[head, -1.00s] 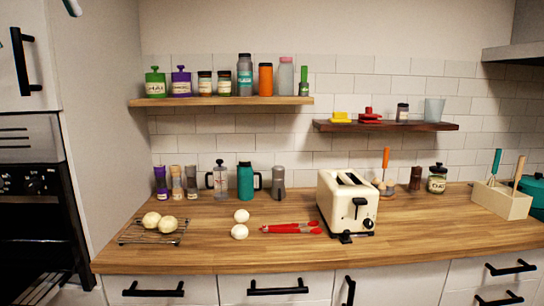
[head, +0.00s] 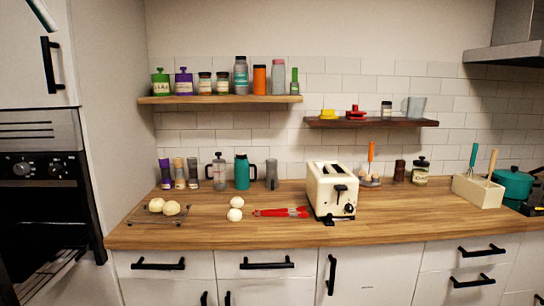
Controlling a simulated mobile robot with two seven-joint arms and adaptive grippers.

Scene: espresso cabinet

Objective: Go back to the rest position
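Neither of my grippers can be made out in the head view. A pale, dark-edged piece, which I cannot identify, cuts into the top left corner in front of the tall cabinet (head: 110,130). The wooden counter (head: 400,220) spans the view. On it stand a cream toaster (head: 325,194), red tongs (head: 282,212) lying flat, and two white round items (head: 235,214). A wire rack (head: 150,218) at the left holds two pale round items (head: 163,207). No gripper is seen touching any of these.
A dark oven (head: 35,170) is at the left. A cream utensil box (head: 478,191) and teal pot (head: 512,183) stand at the right. The counter's front strip is mostly clear.

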